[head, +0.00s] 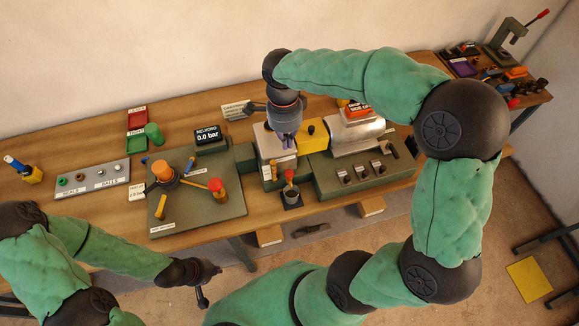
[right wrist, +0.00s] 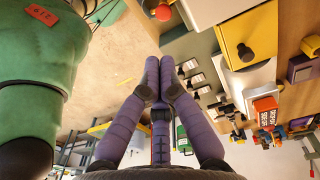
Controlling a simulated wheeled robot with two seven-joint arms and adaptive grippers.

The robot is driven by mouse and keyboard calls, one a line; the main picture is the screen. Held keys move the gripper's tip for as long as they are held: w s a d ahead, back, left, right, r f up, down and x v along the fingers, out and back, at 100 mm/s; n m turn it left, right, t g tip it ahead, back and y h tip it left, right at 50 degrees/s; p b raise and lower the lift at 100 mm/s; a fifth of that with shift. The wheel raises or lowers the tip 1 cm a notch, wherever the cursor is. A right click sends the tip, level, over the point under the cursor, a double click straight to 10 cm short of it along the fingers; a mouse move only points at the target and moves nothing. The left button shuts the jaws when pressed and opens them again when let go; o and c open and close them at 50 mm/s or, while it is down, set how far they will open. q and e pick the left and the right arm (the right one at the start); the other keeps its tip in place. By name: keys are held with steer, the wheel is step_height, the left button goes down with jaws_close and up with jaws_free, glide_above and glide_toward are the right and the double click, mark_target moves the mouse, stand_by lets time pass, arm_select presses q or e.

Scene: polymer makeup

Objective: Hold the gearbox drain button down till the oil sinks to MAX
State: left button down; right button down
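A pale grey-topped housing (head: 270,150) stands at the middle of the bench, with my right gripper (head: 285,138) over it. Beside it is a yellow box (head: 318,127) with a black button (head: 311,130). In the right wrist view the black button (right wrist: 245,52) on the yellow box (right wrist: 238,22) is right of my purple fingers (right wrist: 160,65), which are together, empty and apart from it. A red knob (head: 290,174) is above a dark cup (head: 292,196). I cannot make out an oil level or MAX mark. My left gripper (head: 205,284) is dark, in front of the bench; its finger opening is unclear.
A green plate with an orange-topped post (head: 162,170) and a red knob (head: 216,186) is on the left. A display (head: 207,134) reads 0.0 bar. A silver machine (head: 355,135) with several switches stands to the right. Bare wood (head: 75,150) shows at the back left.

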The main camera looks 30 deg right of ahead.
steer(key=shift+d, duration=0.1)
steer(key=shift+f, duration=0.1)
steer(key=b, duration=0.1)
glide_toward(290, 175)
step_height(290, 175, down, 7)
steer(key=shift+d+f, duration=0.1)
stand_by(0.4)
steer(key=shift+f+b, duration=1)
steer(key=shift+b, duration=0.3)
steer(key=shift+s, duration=0.1)
stand_by(0.5)
